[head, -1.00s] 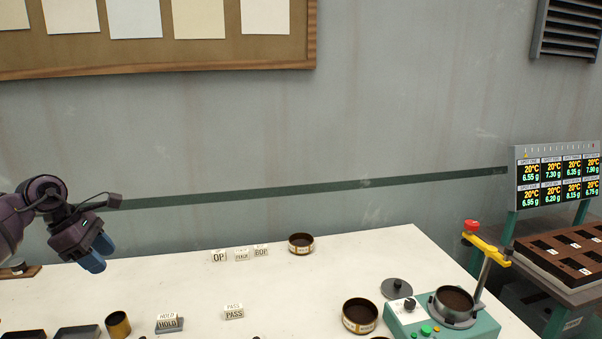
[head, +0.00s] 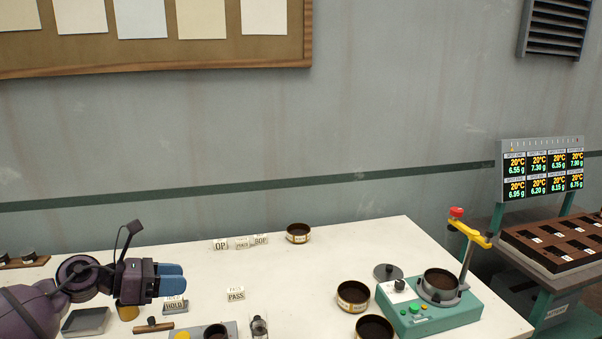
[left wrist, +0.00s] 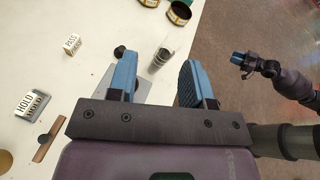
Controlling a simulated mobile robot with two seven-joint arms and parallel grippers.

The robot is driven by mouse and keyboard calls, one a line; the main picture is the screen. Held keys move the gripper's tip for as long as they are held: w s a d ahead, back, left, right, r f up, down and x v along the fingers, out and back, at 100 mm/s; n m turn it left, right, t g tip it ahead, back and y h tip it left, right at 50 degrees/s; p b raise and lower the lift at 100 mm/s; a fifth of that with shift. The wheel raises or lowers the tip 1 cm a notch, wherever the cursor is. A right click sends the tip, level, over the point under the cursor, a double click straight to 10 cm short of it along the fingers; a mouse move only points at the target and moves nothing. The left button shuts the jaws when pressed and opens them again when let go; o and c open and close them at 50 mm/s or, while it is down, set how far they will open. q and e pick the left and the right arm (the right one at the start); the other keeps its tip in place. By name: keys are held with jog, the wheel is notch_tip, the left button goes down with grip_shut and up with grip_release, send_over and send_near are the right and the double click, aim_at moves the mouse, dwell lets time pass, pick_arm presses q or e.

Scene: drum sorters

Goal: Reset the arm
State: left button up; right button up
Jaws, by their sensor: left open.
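My left gripper (head: 172,280) reaches in from the left over the white table (head: 330,262), its blue fingers pointing right. In the left wrist view its two blue fingers (left wrist: 160,82) stand apart with nothing held between them. In the head view it is in front of the HOLD sign (head: 174,305) and partly covers it. My right gripper (left wrist: 241,63) shows small in the left wrist view, off the table's edge over the brown floor; whether its jaws are apart is too small to tell.
A green machine (head: 430,312) with a dark-filled cup stands at the table's right. Round dark tins (head: 353,296), a PASS sign (head: 236,295) and a clear vial (head: 259,328) are nearby. A display (head: 541,168) stands behind a brown tray (head: 565,245).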

pick_arm(q)
jog(key=s+a+f+m+t+y, duration=0.2)
jog(key=s+f+m+y, duration=0.25)
jog(key=m, duration=0.65)
jog(key=s+a+f+m+t+y, duration=0.1)
jog(key=s+f+m+t+y, duration=0.35)
jog(key=m, duration=0.75)
jog(key=s+a+f+m+y, duration=0.2)
jog(key=s+m+y, duration=0.45)
jog(key=m, duration=0.45)
jog(key=s+d+f+n+g+h, duration=0.1)
jog(key=s+d+f+n+g, duration=0.25)
jog(key=s, duration=0.55)
jog(key=s+f+n+g+h, duration=0.1)
jog(key=s+f+n+g, duration=0.2)
jog(key=s+n+g, duration=0.45)
jog(key=w+f+m+t+b, duration=0.2)
jog(key=f+t+b, duration=0.2)
jog(key=f, duration=0.6)
jog(key=w+f+m+t+b, duration=0.1)
jog(key=f+t+b, duration=0.4)
jog(key=f, duration=0.6)
jog(key=shift+w+m+b, duration=0.4)
jog(key=shift+w+b, duration=0.15)
jog(key=shift+w, duration=0.35)
pick_arm(e)
notch_tip(320, 180, down, 11)
jog(key=s, duration=0.1)
jog(key=shift+g, duration=0.4)
